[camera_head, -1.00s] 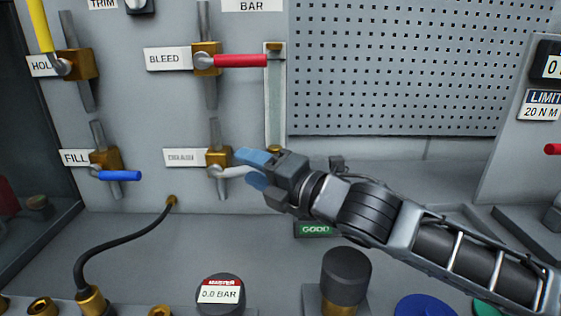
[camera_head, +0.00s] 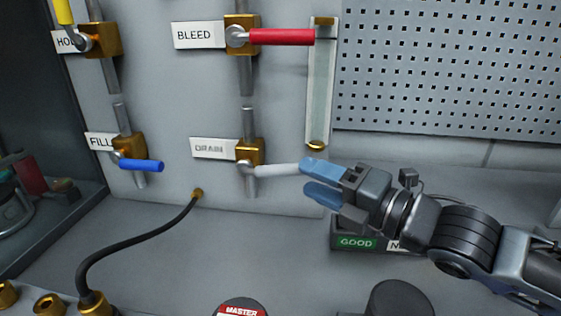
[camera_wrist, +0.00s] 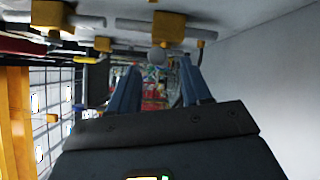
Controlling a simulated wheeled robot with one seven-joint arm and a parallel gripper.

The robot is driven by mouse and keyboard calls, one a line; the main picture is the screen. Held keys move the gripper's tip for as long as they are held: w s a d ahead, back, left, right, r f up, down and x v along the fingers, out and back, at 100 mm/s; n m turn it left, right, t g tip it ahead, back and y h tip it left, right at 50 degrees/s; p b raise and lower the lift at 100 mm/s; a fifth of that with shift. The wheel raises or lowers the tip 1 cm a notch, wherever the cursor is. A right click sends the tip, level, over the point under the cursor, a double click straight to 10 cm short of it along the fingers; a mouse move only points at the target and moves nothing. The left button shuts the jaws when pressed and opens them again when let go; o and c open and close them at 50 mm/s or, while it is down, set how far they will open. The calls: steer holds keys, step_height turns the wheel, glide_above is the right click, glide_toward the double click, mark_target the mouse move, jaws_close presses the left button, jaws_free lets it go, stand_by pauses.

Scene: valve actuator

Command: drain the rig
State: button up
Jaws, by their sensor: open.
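The drain valve (camera_head: 250,152) is a brass body on a vertical pipe, beside a white label reading DRAIN (camera_head: 213,148). Its white lever (camera_head: 278,170) points to the right, roughly level. My gripper (camera_head: 312,180), with blue fingers, is open just right of the lever. The upper finger is at or over the lever's tip; I cannot tell whether they touch. In the wrist view the two blue fingers (camera_wrist: 158,90) stand apart, with a round pale end (camera_wrist: 157,55) showing beyond the gap between them.
The bleed valve's red lever (camera_head: 282,37) and the fill valve's blue lever (camera_head: 142,165) both point right. A sight tube (camera_head: 321,85) stands above my gripper. A black hose (camera_head: 135,240) curves at lower left. A GOOD-marked box (camera_head: 356,243) sits below my gripper.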

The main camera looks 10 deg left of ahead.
mark_target(281, 166)
steer(key=p+x, duration=0.1)
steer(key=x, duration=0.6)
steer(key=shift+w+a+p, duration=0.15)
steer(key=shift+a+p, duration=0.1)
steer(key=shift+p, duration=0.1)
steer(key=shift+c, duration=0.5)
jaws_close()
